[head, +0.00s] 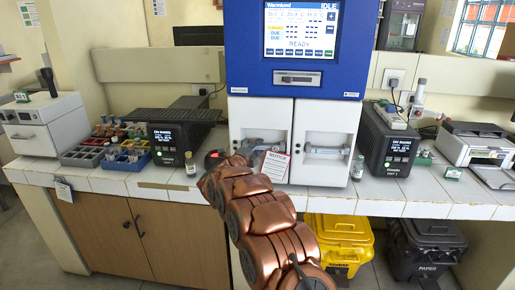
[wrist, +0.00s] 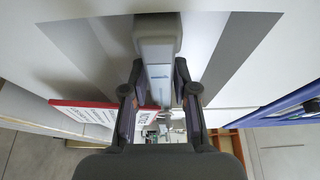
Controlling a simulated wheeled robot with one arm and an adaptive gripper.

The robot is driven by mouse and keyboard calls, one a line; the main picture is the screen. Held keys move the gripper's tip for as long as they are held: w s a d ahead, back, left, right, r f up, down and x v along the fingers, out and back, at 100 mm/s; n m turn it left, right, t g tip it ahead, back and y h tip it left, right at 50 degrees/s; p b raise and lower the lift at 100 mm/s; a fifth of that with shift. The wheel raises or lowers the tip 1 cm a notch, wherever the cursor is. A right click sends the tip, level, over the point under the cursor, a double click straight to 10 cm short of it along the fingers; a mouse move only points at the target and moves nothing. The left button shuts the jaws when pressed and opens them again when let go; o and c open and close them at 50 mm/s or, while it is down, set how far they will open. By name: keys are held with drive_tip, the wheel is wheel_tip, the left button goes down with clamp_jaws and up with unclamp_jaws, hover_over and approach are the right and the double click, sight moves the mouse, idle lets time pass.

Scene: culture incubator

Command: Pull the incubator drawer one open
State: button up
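The incubator (head: 292,78) has a blue upper housing with a lit screen, above two white fronts side by side. The left front (head: 250,114) looks flush with the right front (head: 329,118); no label marks either as drawer one. My gripper (head: 243,150) is at the left front and hides its handle in the head view. In the wrist view a grey handle (wrist: 158,36) lies between the two fingers of my gripper (wrist: 158,72). The fingers stand close on either side of its narrower bar; contact is not clear.
A red-edged notice (head: 275,167) hangs just right of my gripper. Small vials stand on the counter at left (head: 190,163) and right (head: 357,168). A dark instrument (head: 178,140) sits left of the incubator, another (head: 388,142) right. A yellow bin (head: 340,240) is below.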

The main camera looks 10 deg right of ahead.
clamp_jaws()
idle(0.3)
